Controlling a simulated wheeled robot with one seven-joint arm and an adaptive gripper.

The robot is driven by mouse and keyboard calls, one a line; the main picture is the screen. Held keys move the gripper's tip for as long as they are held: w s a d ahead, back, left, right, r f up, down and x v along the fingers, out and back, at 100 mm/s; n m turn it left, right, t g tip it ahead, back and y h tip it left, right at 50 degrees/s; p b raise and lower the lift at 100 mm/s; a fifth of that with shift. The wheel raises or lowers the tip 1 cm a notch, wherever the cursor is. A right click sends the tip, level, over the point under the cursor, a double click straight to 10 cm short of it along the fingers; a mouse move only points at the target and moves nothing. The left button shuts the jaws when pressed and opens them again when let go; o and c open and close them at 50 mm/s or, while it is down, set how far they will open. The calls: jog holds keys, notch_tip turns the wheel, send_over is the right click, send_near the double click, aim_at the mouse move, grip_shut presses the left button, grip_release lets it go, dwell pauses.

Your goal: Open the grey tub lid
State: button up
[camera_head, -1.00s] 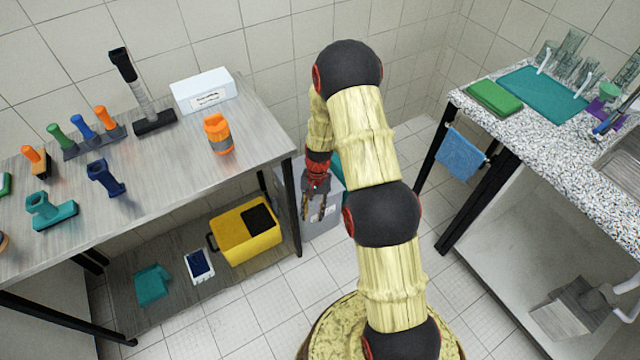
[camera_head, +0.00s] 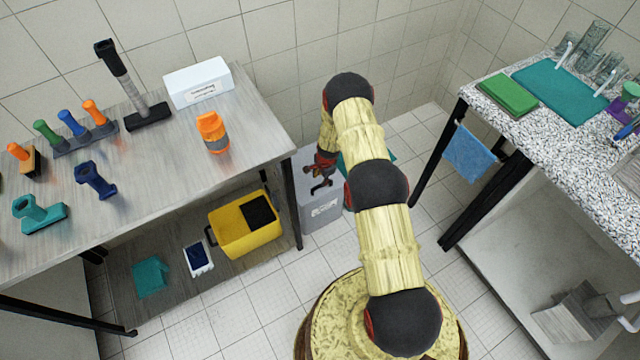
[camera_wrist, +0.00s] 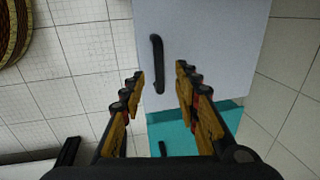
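The grey tub (camera_head: 318,211) stands on the floor between the table and the counter, partly hidden by my arm. In the wrist view its pale grey lid (camera_wrist: 215,45) fills the upper middle, with a dark bar handle (camera_wrist: 157,63) on it. My gripper (camera_head: 320,183) is over the tub in the head view. In the wrist view my gripper (camera_wrist: 160,85) is open, with its fingers on either side of the handle's lower part. The handle lies between the fingertips, nearer the left one. I cannot tell whether they touch it.
A teal surface (camera_wrist: 185,138) lies beside the grey lid. The table (camera_head: 200,160) stands left, with a yellow bin (camera_head: 235,235) on its lower shelf. The counter (camera_head: 500,110) with a blue cloth (camera_head: 468,152) stands right. White tiled floor (camera_head: 290,280) is clear in front.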

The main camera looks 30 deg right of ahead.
aim_at(319, 186)
jog(key=f, duration=0.2)
jog(key=w+f+b, duration=0.1)
jog(key=f, duration=0.1)
jog(key=f+b, duration=0.1)
jog(key=f, duration=0.2)
jog(key=shift+w, duration=0.15)
jog(key=shift+c, duration=0.4)
jog(key=c, duration=0.7)
grip_shut()
